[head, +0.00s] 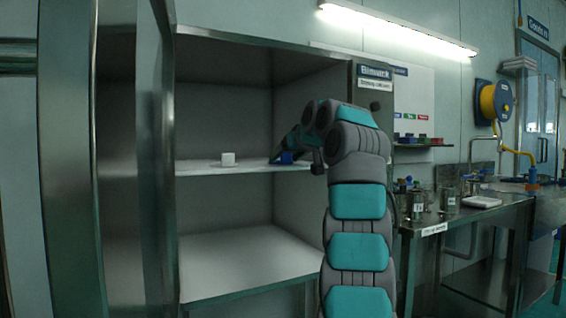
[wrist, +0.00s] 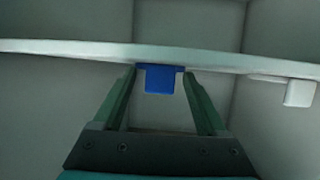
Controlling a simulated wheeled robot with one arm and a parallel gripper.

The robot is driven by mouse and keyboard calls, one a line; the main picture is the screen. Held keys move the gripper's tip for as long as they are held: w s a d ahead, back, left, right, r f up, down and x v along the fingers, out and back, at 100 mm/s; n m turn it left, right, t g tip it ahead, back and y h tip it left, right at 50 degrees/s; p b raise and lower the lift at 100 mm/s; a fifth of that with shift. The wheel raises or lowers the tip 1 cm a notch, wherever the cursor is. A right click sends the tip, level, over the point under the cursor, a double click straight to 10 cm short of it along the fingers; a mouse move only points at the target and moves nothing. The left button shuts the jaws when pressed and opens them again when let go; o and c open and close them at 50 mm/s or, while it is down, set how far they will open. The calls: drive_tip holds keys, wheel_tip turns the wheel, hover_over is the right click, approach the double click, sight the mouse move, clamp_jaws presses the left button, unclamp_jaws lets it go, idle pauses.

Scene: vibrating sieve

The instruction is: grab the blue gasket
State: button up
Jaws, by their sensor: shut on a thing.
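The blue gasket (head: 287,157) is at the right part of the cabinet's middle shelf (head: 200,165), partly hidden by my arm in the head view. In the wrist view the blue gasket (wrist: 160,79) sits between the two fingertips of my gripper (wrist: 159,72), at the shelf edge. The fingers are shut on it from both sides. Whether it still touches the shelf cannot be told.
A white block (head: 228,159) stands on the same shelf to the left, and it also shows at the right in the wrist view (wrist: 299,94). The open cabinet door (head: 150,150) is at the left. A steel bench (head: 470,222) with several containers stands at the right.

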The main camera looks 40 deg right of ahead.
drive_tip(key=c, duration=0.6)
drive_tip(key=shift+o, duration=0.2)
drive_tip(key=shift+r, duration=0.15)
